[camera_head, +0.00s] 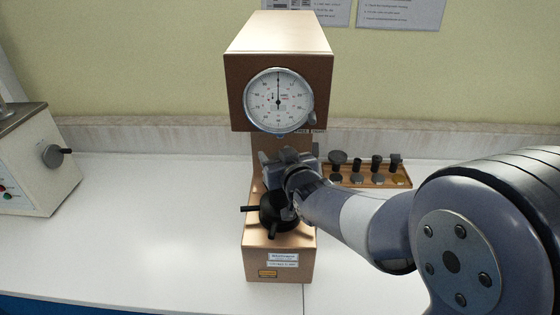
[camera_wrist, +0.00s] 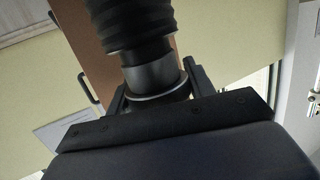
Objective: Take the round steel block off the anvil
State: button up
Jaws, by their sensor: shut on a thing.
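The hardness tester (camera_head: 278,95) stands in the middle of the bench, brown, with a round dial. My gripper (camera_head: 283,160) is in front of its column, below the dial, and hides the anvil and block in the head view. In the wrist view my gripper (camera_wrist: 160,92) has one finger on each side of the round steel block (camera_wrist: 158,104) and is shut on it. The block is partly hidden by the gripper body. The grey anvil (camera_wrist: 150,76) is right against it in the picture, with the black bellows beyond. I cannot tell whether block and anvil touch.
A black handwheel (camera_head: 274,212) with spokes is just below my gripper. A wooden tray (camera_head: 370,181) with several dark parts stands to the right, behind my arm. Another machine (camera_head: 38,160) is at the far left. The bench between it and the tester is clear.

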jog(key=shift+c, duration=0.7)
